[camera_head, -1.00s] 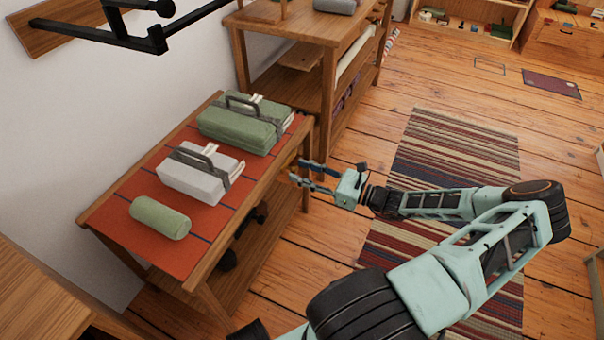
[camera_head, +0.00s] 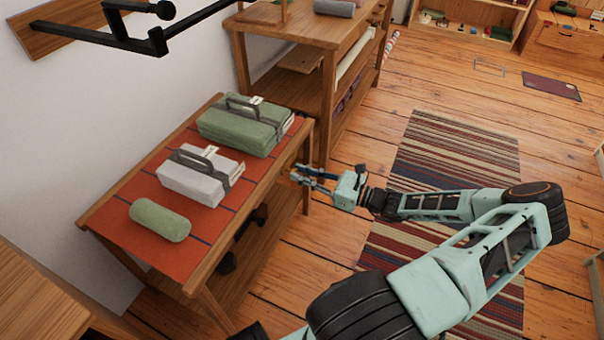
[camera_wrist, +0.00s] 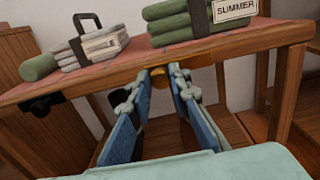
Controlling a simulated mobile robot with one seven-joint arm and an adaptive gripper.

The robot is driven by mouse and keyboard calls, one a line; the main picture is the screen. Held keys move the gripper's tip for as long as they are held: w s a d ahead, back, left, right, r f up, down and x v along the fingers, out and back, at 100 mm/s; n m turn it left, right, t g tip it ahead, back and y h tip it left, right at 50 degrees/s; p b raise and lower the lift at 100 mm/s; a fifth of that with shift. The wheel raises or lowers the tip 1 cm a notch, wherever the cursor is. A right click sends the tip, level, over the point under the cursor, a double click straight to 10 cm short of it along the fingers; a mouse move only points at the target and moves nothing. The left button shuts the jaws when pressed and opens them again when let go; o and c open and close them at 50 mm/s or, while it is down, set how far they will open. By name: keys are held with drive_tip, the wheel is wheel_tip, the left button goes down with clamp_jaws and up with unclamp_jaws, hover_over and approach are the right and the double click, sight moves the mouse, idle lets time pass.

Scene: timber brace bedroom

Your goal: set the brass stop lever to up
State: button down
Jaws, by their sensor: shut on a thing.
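The brass stop lever (camera_wrist: 160,78) shows as a small gold-coloured piece under the front edge of the table (camera_wrist: 60,88) in the wrist view. My gripper (camera_wrist: 155,88) is shut on it, with a blue-grey finger on either side. The fingers hide part of the lever, so I cannot tell which way it points. In the head view my gripper (camera_head: 299,173) is at the table's right front edge, near its corner leg, and the lever is too small there to read.
On the red table top lie a green roll (camera_head: 160,219), a grey strapped bundle (camera_head: 200,175) and a green strapped bundle (camera_head: 243,125). Dark fittings (camera_head: 228,262) sit below the front edge. A wooden shelf unit (camera_head: 290,45) stands behind. A striped rug (camera_head: 455,150) covers open floor.

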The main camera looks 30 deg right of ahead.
drive_tip(key=shift+r+p, duration=0.2)
drive_tip(key=shift+p, duration=0.1)
drive_tip(key=w+d+r+m+p, duration=0.2)
drive_tip(key=r+m+p, duration=0.1)
drive_tip(key=m, duration=0.6)
drive_tip(key=w+d+r+m+p, duration=0.2)
drive_tip(key=d+r+m+p, duration=0.1)
drive_tip(key=m, duration=0.6)
drive_tip(key=shift+d+p, duration=0.25)
drive_tip(key=shift+p, duration=0.2)
drive_tip(key=shift+w, duration=0.1)
drive_tip(key=c, duration=1.8)
unclamp_jaws()
drive_tip(key=shift+o, duration=0.2)
